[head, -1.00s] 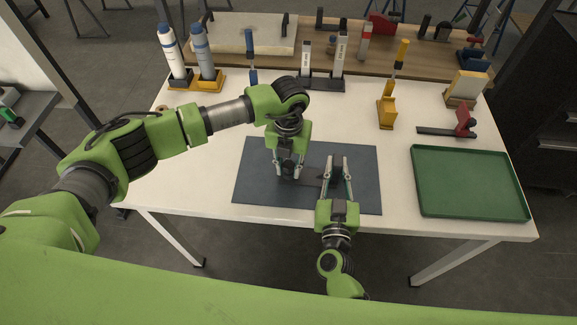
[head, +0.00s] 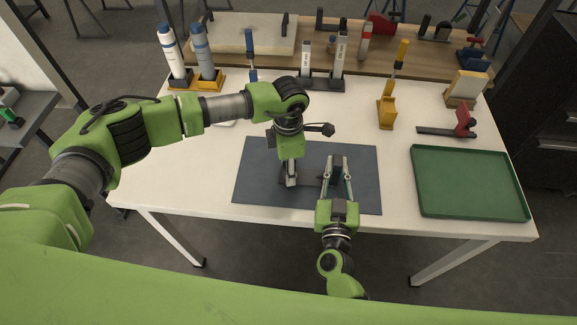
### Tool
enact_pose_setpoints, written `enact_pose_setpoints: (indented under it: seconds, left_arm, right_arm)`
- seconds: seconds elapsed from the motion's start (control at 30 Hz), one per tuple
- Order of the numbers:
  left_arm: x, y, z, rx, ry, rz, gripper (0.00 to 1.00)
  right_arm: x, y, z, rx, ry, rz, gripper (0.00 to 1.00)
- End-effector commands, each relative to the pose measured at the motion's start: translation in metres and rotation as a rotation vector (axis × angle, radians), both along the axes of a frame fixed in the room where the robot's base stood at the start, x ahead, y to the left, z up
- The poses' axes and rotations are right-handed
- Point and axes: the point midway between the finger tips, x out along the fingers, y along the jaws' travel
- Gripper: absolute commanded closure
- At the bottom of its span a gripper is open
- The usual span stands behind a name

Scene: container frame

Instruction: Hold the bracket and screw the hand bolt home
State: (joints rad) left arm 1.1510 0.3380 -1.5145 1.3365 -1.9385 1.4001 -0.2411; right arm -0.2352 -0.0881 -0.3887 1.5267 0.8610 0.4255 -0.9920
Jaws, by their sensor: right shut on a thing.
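The dark bracket (head: 306,183) lies on the blue-grey mat (head: 258,165) and is hard to make out against it. My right gripper (head: 337,160) reaches in from the front edge and is shut on the bracket's right part, its fingers on either side of it. My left gripper (head: 290,182) points straight down over the bracket's left part. Its fingers show side-on, one behind the other, so their gap is hidden. The hand bolt cannot be made out; the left gripper covers the spot beneath it.
An empty green tray (head: 470,208) is at the right of the white table. A red-and-black clamp (head: 462,125), a yellow holder (head: 387,113) and bottles in a yellow stand (head: 197,83) stand farther back.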

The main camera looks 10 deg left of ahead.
Motion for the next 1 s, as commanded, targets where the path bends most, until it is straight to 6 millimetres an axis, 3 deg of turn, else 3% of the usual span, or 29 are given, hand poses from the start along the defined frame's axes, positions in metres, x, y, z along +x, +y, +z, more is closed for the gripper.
enact_pose_setpoints:
  seconds: [0.27, 0.6, 1.0]
  left_arm:
    - [0.0, 0.0, 0.004, -0.001, -0.001, 0.001, 0.6]
    - [0.0, 0.0, 0.043, -0.001, -0.001, 0.001, 0.6]
    - [0.001, 0.0, 0.048, -0.001, -0.001, 0.036, 0.62]
  right_arm:
    - [0.0, 0.0, 0.001, 0.0, -0.001, 0.0, 1.0]
    - [0.0, 0.0, 0.0, 0.0, -0.001, 0.0, 1.0]
    - [0.0, 0.0, 0.001, 0.0, -0.001, 0.0, 1.0]
